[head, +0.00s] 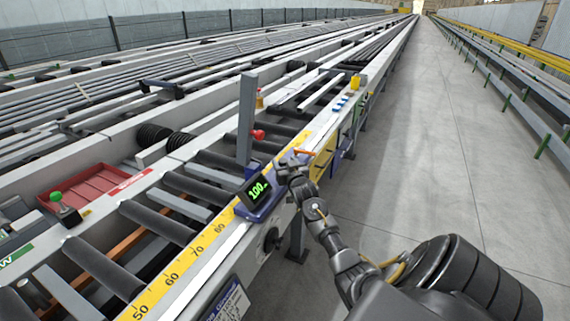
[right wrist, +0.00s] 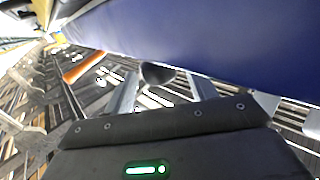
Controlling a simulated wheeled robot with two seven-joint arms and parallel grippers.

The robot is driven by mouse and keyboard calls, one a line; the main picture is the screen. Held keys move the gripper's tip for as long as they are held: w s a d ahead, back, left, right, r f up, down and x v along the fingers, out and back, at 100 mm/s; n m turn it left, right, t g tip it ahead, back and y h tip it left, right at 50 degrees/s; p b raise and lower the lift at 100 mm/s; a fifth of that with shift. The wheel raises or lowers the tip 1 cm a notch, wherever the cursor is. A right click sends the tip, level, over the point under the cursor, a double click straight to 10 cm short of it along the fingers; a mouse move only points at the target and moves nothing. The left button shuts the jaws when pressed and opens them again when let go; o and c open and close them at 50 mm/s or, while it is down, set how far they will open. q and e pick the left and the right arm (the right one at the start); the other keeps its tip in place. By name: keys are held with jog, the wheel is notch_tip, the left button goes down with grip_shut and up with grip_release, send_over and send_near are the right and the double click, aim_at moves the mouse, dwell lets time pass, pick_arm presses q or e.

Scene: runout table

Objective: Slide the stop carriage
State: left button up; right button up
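The stop carriage (head: 262,206) is a blue block on the yellow scale rail, with a tilted display reading green "100". A grey upright post (head: 246,118) and a red knob (head: 257,134) stand by it. An orange lever (head: 305,152) shows just beyond my right gripper (head: 293,164), which is at the carriage's right side. In the right wrist view a blue body (right wrist: 210,40) fills the top. A dark round knob (right wrist: 157,73) shows between the spread fingertips of my right gripper (right wrist: 162,84), with gaps on both sides. The orange lever (right wrist: 82,67) is to the left. My left gripper is out of view.
The scale rail (head: 172,278) runs along the roller table's (head: 105,265) near edge. A red tray (head: 88,187) and a green-topped button (head: 57,197) are at left. A yellow part (head: 355,82) sits farther along the rail. The floor aisle (head: 440,150) at right is clear.

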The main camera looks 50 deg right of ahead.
jog(key=shift+s+a+f, duration=0.1)
jog(key=shift+s+a, duration=0.05)
jog(key=shift+s, duration=0.05)
jog(key=v, duration=1)
jog(key=shift+s, duration=0.15)
